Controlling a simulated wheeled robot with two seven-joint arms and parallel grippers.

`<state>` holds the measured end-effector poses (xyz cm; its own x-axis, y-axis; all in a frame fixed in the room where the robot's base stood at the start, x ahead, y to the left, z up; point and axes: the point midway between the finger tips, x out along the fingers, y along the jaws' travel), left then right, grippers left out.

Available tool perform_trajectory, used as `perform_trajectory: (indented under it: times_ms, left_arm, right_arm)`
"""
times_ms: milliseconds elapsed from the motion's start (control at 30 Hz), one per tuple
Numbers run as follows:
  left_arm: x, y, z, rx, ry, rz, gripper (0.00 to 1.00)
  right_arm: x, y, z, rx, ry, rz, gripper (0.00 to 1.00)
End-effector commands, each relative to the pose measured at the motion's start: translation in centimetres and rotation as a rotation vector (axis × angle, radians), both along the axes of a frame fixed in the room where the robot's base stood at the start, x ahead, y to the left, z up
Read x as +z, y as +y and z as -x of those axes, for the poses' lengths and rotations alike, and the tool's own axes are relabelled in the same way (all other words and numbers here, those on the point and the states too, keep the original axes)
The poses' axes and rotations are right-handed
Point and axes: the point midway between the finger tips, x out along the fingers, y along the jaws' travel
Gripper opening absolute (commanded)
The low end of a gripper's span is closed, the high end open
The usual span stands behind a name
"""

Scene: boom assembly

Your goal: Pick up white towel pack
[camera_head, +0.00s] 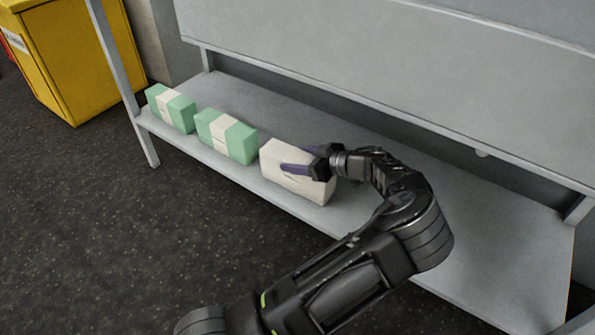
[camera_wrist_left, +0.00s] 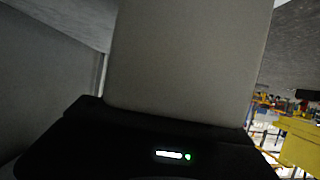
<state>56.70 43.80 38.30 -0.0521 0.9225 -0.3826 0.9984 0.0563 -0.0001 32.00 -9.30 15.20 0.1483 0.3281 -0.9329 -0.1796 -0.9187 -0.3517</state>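The white towel pack (camera_head: 290,181) sits on the lower grey shelf, at the right end of a row of packs near the front edge. My left gripper (camera_head: 303,160) reaches it from the right. One purple-padded finger lies across the pack's front face and the other is at its far upper side, so the fingers straddle it. In the left wrist view the pale pack (camera_wrist_left: 188,55) fills the middle, close to the gripper body. The fingertips are hidden there, so their grip is unclear. My right gripper is out of view.
Two green-and-white packs (camera_head: 227,136) (camera_head: 171,108) stand to the left on the shelf (camera_head: 460,220). A grey upper panel (camera_head: 400,65) overhangs behind. A yellow bin (camera_head: 75,60) stands at the upper left. The shelf right of my arm is clear.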

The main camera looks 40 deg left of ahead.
Motion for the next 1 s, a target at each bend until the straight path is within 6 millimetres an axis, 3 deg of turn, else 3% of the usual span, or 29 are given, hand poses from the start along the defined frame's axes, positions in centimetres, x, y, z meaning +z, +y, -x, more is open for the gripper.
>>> perform_trajectory:
  times_ms: [667,1000]
  left_arm:
    - [-0.01,0.00,-0.02,-0.001,0.000,0.000,0.06]
    - [0.75,0.20,-0.14,-0.001,-0.001,-0.001,0.06]
  right_arm:
    - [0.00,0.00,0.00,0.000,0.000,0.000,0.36]
    - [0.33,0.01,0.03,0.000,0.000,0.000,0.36]
